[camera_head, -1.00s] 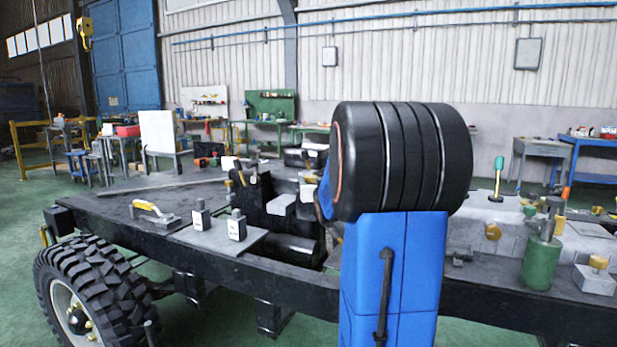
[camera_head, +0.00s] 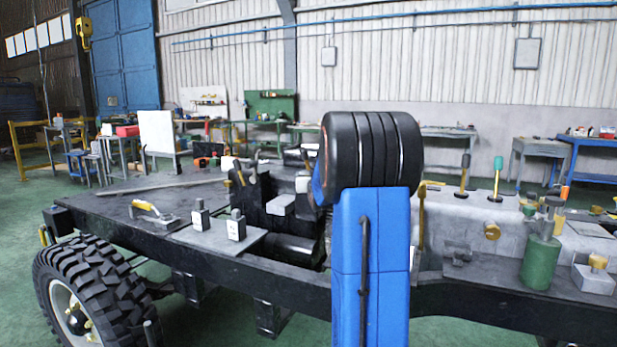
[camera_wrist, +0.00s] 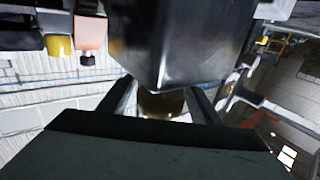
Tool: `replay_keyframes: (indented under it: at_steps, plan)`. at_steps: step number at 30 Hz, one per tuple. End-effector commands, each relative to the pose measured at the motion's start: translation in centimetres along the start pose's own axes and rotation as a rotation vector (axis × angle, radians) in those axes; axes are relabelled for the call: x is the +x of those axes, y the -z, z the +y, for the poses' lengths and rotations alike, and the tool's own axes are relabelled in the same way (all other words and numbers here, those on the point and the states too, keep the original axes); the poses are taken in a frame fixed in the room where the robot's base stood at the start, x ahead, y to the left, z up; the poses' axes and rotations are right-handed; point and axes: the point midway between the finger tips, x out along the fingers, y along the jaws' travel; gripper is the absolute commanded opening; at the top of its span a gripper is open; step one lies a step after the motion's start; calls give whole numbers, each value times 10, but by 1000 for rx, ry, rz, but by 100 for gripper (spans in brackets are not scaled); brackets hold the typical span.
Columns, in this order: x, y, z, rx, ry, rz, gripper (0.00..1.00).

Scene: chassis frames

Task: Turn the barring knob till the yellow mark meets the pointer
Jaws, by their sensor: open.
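In the wrist view, my gripper (camera_wrist: 163,108) is open, with its two dark fingers apart. A dark brass-coloured round part (camera_wrist: 163,103) shows between and beyond the fingers, partly hidden by a dark block (camera_wrist: 168,45); I cannot tell whether it is the barring knob or whether the fingers touch it. In the head view, my blue arm hides my gripper. A brass knob (camera_head: 492,231) sits on the grey block at the right; I cannot tell whether it is the barring knob. I cannot make out the yellow mark or the pointer.
The black chassis frame (camera_head: 290,284) runs across the view. In the wrist view, a yellow part (camera_wrist: 60,46) and a pink part (camera_wrist: 90,33) hang at upper left.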

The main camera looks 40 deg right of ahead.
Motion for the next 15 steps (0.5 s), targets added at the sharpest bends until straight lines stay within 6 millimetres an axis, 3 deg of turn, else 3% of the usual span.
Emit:
replay_keyframes:
  at_steps: [2,7,15]
  plan:
    - [0,0,0,0,0,0,56]
    - [0,0,0,0,0,0,17]
    - [0,0,0,0,7,0,17]
